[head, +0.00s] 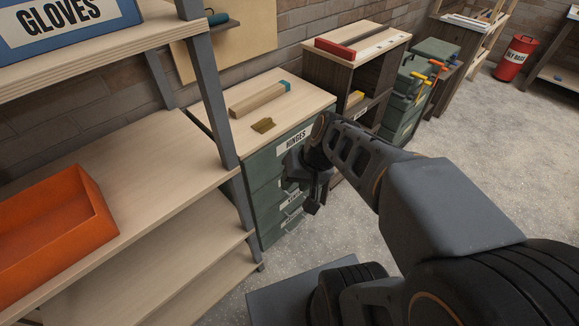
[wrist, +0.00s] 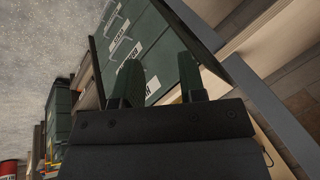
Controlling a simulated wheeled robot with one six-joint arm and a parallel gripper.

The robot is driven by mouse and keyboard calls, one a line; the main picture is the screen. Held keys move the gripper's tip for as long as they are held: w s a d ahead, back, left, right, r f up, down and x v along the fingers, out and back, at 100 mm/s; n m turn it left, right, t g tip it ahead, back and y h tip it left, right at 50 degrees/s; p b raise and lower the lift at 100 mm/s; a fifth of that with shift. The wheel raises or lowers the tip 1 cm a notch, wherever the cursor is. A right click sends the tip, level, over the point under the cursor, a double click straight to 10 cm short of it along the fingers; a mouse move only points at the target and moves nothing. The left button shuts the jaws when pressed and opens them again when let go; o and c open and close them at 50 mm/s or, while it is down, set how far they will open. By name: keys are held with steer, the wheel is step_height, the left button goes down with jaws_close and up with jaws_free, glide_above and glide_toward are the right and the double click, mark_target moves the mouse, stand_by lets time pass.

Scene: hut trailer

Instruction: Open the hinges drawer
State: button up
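The green drawer cabinet (head: 264,180) stands under a pale wooden top in the head view. Its top drawer bears the white HINGES label (head: 297,141) and looks closed. My gripper (head: 310,200) is in front of the cabinet's right part and hides much of the upper drawer fronts. In the wrist view the cabinet front (wrist: 130,35) appears sideways beyond my gripper (wrist: 158,78). Its two fingers are apart with nothing held between them. A white label (wrist: 153,85) shows partly between the fingers. I cannot tell whether the fingers touch the drawer's handle.
A wood block with a blue end (head: 260,98) and a small brass-coloured piece (head: 263,125) lie on the cabinet top. A shelf post (head: 212,90) stands to the left, near an orange bin (head: 52,222).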

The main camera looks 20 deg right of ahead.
steer(key=w+d+f+m+t+y+b, duration=0.3)
steer(key=w+f+b, duration=0.25)
steer(key=f, duration=0.25)
steer(key=w+d+f+m+t+y+b, duration=0.2)
steer(key=w+f+m+b, duration=0.15)
steer(key=f+b, duration=0.4)
steer(key=w+d+f+m+t+h+b, duration=0.2)
steer(key=w+d+f+m+t+b, duration=0.35)
steer(key=d, duration=0.65)
steer(key=shift+n+t, duration=0.5)
steer(key=shift+t, duration=0.05)
steer(key=x, duration=0.4)
steer(key=b+x, duration=0.1)
steer(key=x, duration=0.4)
steer(key=f+b+x, duration=0.1)
steer(key=x, duration=0.3)
steer(key=shift+w+f, duration=0.2)
steer(key=shift+w, duration=0.1)
steer(key=shift+c, duration=0.4)
jaws_close()
steer(key=shift+d, duration=0.1)
